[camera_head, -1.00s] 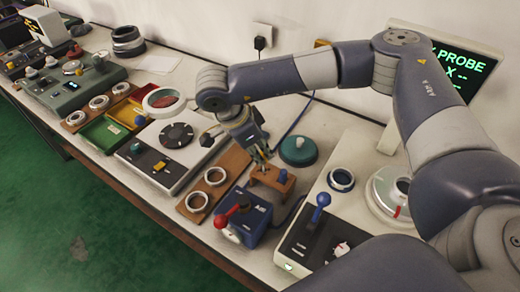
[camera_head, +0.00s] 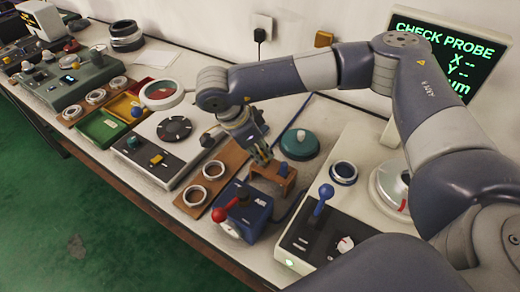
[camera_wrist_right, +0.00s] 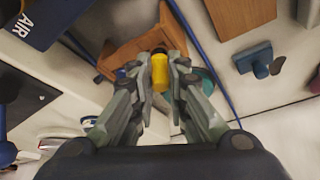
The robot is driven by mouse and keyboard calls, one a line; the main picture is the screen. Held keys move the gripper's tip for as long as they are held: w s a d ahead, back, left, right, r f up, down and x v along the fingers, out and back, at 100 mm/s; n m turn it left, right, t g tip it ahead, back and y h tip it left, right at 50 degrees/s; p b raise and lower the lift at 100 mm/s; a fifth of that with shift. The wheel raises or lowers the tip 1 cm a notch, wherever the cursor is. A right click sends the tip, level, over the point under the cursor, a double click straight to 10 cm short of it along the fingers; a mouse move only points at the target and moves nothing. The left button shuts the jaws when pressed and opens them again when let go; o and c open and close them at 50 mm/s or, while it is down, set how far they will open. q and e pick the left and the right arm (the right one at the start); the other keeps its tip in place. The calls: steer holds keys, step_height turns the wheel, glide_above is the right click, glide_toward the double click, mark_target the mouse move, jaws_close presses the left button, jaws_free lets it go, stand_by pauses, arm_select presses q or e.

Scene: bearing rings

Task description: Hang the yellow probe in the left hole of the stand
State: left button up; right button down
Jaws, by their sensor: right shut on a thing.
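The yellow probe (camera_wrist_right: 160,72) is in my right gripper (camera_wrist_right: 160,82), which is shut on it in the right wrist view. In the head view my right gripper (camera_head: 262,160) is over the left part of the brown wooden stand (camera_head: 259,182), and the probe is mostly hidden there. In the wrist view the stand (camera_wrist_right: 138,40) lies just beyond the fingertips. The left hole is hidden, and I cannot tell whether the probe touches the stand. My left gripper is not in view.
A blue box with a red lever (camera_head: 245,213) stands close in front of the stand. A green round lid (camera_head: 299,144) is behind it. A control box with a blue joystick (camera_head: 322,204) and a dark ring (camera_head: 343,173) are to the right. A screen (camera_head: 447,60) reads "CHECK PROBE".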

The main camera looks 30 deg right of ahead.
steer(key=shift+f+b, duration=0.3)
steer(key=shift+f, duration=0.15)
steer(key=c, duration=1.5)
jaws_free()
steer(key=shift+r, duration=0.1)
steer(key=v, duration=1.1)
steer(key=shift+a+r, duration=0.15)
steer(key=shift+r, duration=0.25)
